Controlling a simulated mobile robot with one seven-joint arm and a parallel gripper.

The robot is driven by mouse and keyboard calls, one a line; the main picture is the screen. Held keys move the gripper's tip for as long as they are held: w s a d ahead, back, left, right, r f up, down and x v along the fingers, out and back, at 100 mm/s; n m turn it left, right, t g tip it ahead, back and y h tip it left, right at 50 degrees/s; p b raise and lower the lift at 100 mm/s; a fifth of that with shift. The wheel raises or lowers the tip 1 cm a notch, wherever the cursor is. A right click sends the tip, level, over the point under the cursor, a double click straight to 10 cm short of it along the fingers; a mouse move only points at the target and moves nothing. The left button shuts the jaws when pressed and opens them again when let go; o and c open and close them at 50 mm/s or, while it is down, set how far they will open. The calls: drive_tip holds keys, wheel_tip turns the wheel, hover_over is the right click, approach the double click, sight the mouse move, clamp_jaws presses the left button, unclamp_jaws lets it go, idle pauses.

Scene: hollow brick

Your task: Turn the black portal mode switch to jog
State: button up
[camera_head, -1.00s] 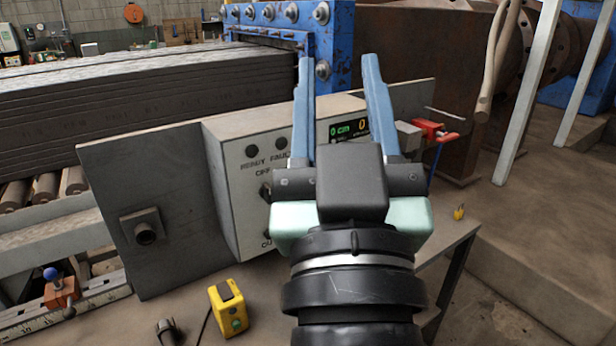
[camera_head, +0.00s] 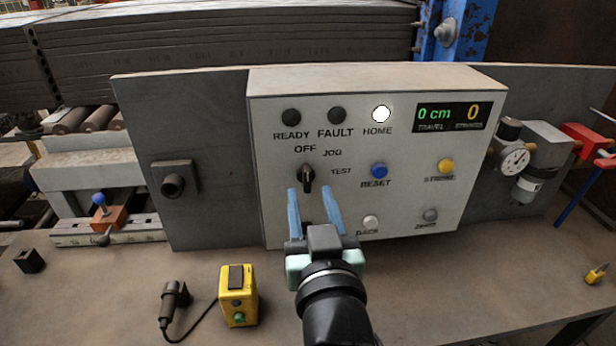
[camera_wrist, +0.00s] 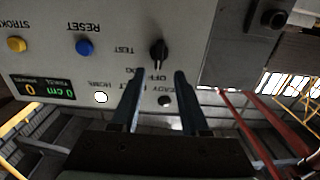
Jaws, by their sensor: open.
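The black portal mode switch (camera_head: 307,177) is a small knob on the front of a pale control box. OFF, JOG and TEST labels surround it, and its handle looks near vertical, towards OFF. It also shows upside down in the wrist view (camera_wrist: 159,52). My gripper (camera_head: 309,190) is open, with its two blue fingers in front of the panel, just below the knob in the head view. In the wrist view the fingertips (camera_wrist: 159,74) lie either side of the knob's line, apart from it. I cannot tell the remaining depth gap. The panel below the knob is partly hidden.
A blue RESET button (camera_head: 379,170) and a yellow button (camera_head: 446,166) sit right of the switch. The HOME lamp (camera_head: 381,114) is lit white; the display (camera_head: 452,116) reads 0 cm and 0.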

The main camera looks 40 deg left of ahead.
sight(308, 178)
drive_tip(key=shift+x, duration=2.25)
drive_tip(key=shift+w, duration=0.1)
clamp_jaws()
